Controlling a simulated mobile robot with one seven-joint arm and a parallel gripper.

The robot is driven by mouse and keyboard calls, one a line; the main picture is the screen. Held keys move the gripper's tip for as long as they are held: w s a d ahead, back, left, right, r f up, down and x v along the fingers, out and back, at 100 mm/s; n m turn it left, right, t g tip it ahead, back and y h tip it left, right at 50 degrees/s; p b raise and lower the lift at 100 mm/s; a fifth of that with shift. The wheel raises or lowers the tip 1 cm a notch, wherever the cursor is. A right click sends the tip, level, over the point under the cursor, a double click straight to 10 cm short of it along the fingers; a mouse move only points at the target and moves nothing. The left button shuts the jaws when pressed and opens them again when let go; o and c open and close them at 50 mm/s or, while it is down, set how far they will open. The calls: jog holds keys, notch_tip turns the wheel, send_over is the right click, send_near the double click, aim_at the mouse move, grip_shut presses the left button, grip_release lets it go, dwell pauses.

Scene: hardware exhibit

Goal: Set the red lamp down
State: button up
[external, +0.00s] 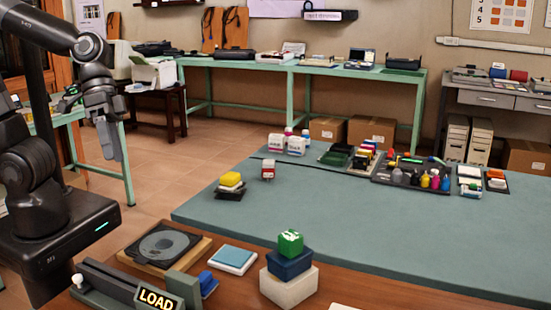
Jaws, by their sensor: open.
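My gripper (112,146) hangs at the upper left, fingers pointing down, well above the floor and left of the blue-green table mat (370,230). It is open, and I see nothing between its fingers. I cannot make out a clear red lamp. A small red-and-white block (268,170) stands upright on the mat near its far left edge, far to the right of my gripper. I cannot tell whether it is the lamp.
A yellow, white and black stack (230,186) stands on the mat. In front are a green, blue and white block stack (289,268), a round dark disc on a wooden board (163,246) and a LOAD sign (157,299). Bottles and trays crowd the mat's back; its middle is clear.

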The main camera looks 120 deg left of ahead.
jog(key=s+d+r+m+y, duration=0.2)
jog(key=s+r+m, duration=0.1)
jog(key=s+m, duration=0.4)
jog(key=shift+s+t+y, duration=0.4)
jog(key=shift+s, duration=0.45)
dwell(0.4)
